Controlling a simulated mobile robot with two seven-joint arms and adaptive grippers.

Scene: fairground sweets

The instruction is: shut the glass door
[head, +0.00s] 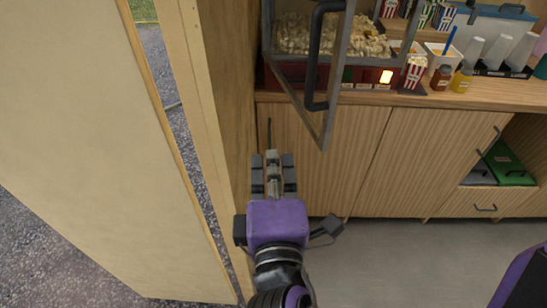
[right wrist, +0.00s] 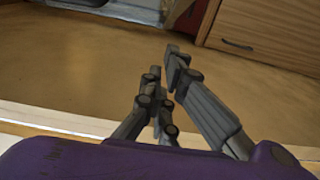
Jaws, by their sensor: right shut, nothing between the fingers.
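The glass door (head: 337,85) of the popcorn machine stands swung open, its metal frame sticking out over the counter's front edge toward me. Its long dark handle (head: 312,60) faces left and toward me. My right gripper (head: 272,158) is shut and empty, below and left of the door's lowest corner in the picture, apart from it. The shut fingers also show in the right wrist view (right wrist: 165,68), where the door cannot be made out. My left gripper is not in view.
A wooden counter (head: 420,97) carries a striped popcorn box (head: 413,73), sauce bottles and cups right of the door. Wooden cabinets (head: 395,160) stand below. A wooden wall panel (head: 228,80) is close on the left. The grey floor (head: 390,260) at right is clear.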

